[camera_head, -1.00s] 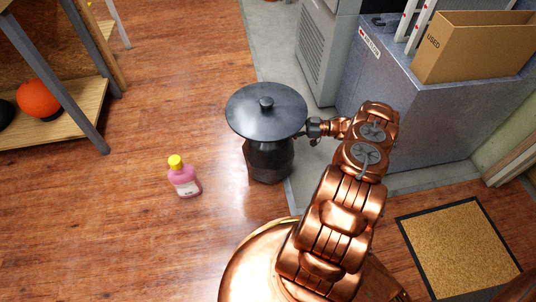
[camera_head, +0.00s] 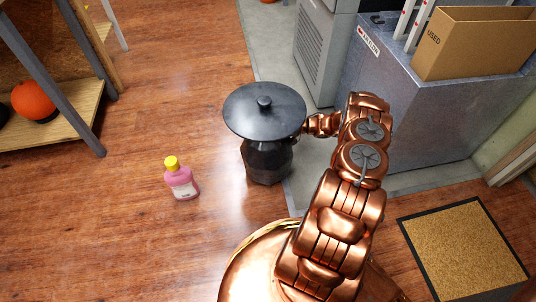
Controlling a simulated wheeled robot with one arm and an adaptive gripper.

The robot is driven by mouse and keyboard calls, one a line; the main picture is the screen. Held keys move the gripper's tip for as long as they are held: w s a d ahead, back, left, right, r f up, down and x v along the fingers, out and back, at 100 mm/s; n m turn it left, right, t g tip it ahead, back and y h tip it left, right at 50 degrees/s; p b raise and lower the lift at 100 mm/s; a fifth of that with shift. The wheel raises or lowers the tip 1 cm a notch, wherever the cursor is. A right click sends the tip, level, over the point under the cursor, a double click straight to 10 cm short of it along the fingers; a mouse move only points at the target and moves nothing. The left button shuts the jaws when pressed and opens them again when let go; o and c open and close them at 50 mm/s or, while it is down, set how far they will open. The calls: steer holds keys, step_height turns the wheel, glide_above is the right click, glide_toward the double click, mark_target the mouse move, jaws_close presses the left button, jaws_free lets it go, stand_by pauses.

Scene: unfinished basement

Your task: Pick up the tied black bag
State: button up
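A black object with a wide, flat round top and a small knob (camera_head: 264,102) stands on the floor. Its narrower dark body (camera_head: 267,162) shows below the top. It is the only thing here that could be the tied black bag, though it looks more like a lidded container, and I see no clear tie. My copper arm reaches from the bottom of the picture, and its wrist ends at the right edge of the round top. My gripper is hidden behind or under that top, so I cannot tell whether it touches the object.
A pink bottle with a yellow cap (camera_head: 181,180) stands on the wood floor to the left. A shelf (camera_head: 62,120) with an orange ball (camera_head: 34,100) is at far left. A grey chest (camera_head: 420,115) bearing a cardboard box (camera_head: 474,50) stands right. A mat (camera_head: 462,250) lies lower right.

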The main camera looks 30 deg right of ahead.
jaws_close()
stand_by(0.4)
